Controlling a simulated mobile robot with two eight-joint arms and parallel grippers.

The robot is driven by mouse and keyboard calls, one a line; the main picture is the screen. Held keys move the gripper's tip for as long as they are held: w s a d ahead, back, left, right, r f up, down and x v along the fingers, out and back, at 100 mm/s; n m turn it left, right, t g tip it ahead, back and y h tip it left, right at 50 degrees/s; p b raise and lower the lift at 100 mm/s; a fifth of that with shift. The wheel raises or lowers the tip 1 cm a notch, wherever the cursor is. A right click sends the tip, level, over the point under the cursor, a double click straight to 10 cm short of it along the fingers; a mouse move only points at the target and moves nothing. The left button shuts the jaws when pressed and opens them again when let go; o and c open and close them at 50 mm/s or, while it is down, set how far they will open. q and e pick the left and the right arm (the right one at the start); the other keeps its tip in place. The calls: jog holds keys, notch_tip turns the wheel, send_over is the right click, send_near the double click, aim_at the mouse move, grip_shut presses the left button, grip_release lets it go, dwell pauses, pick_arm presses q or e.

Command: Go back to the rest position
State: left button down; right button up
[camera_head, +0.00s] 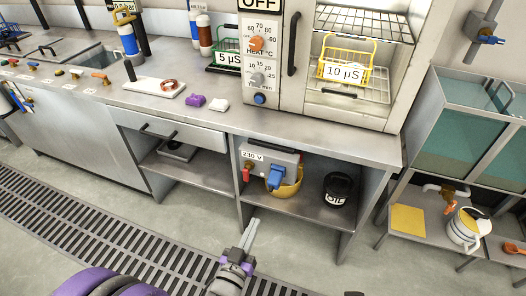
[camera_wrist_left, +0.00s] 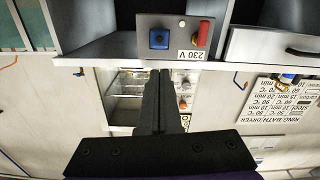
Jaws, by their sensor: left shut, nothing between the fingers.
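My left gripper (camera_head: 252,224) is in the lower middle of the head view, over the floor in front of the steel bench. Its two grey fingers lie together and hold nothing. In the left wrist view the dark fingers of the left gripper (camera_wrist_left: 159,74) are side by side, with nothing between them. That view appears upside down and shows the 230 V socket panel (camera_wrist_left: 175,38), which also shows under the bench in the head view (camera_head: 270,159). My right gripper is in neither view.
The steel bench (camera_head: 310,134) carries a drying oven (camera_head: 343,123), a purple object (camera_head: 195,101) and a white board (camera_head: 150,88). A floor grate (camera_head: 130,236) runs in front. Bare floor lies at the lower right.

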pick_arm(q)
jog(key=s+a+f+n+g+y, duration=0.1)
jog(key=s+a+g+y, duration=0.15)
jog(key=a, duration=0.25)
jog(key=s+a+f+n+g+y, duration=0.1)
jog(key=s+a+f+g+y, duration=0.15)
jog(key=a+g, duration=0.2)
jog(key=s+a+g, duration=0.4)
jog(key=s+g, duration=0.2)
jog(key=s, duration=0.8)
notch_tip(320, 180, up, 26)
jog(key=w+t+p, duration=0.1)
jog(key=w+p, duration=0.1)
jog(key=p, duration=2)
jog(key=shift+f+y, duration=0.2)
jog(key=shift+y, duration=0.1)
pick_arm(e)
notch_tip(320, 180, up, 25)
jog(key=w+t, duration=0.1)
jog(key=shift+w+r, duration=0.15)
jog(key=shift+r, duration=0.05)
